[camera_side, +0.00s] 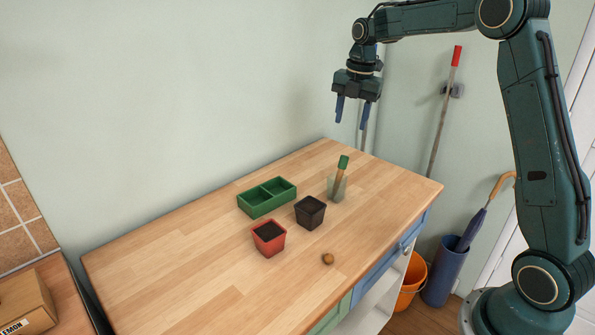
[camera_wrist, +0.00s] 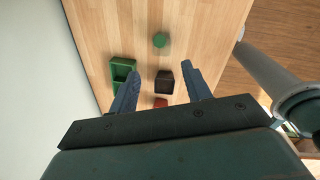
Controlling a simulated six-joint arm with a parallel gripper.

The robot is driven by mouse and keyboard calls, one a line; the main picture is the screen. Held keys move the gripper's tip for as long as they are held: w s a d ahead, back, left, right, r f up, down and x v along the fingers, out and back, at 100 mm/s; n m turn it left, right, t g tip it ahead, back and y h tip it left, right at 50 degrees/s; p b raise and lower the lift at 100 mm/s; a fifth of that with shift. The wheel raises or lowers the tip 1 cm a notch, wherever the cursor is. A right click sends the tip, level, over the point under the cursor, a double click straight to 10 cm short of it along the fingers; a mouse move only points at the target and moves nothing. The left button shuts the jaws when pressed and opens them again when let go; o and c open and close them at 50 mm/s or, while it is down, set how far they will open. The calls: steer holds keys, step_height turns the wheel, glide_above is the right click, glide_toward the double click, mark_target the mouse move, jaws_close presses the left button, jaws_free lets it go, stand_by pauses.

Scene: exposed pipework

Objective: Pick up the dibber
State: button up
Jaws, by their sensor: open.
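The dibber (camera_side: 341,170) has a green top and a wooden shaft. It leans slightly in a pale translucent holder (camera_side: 333,188) on the wooden table; its lower end is seen only faintly through the holder. In the wrist view a round green top (camera_wrist: 160,40) shows beyond my fingertips, apparently the dibber's. My gripper (camera_side: 351,123) is open and empty, pointing down, well above the table and the dibber. Its two blue fingers also show in the wrist view (camera_wrist: 160,72), with nothing between them but the table and pots far below.
A green two-part tray (camera_side: 253,200), a black pot (camera_side: 311,215) and a red pot with dark soil (camera_side: 268,243) stand near the dibber. A small brown round thing (camera_side: 327,259) lies near the front edge. The table's left part is clear. A red-tipped pole (camera_side: 443,115) stands by the wall.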

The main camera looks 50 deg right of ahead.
mark_target(344, 156)
steer(key=shift+f, duration=0.1)
steer(key=shift+w+a+f, duration=0.1)
steer(key=shift+w+f, duration=0.1)
steer(key=shift+f, duration=1.9)
steer(key=shift+w+f, duration=0.15)
steer(key=shift+f, duration=1.95)
steer(key=shift+w+f, duration=0.15)
steer(key=shift+f, duration=1.15)
steer(key=shift+w+f, duration=0.1)
steer(key=shift+f, duration=1.2)
jaws_close()
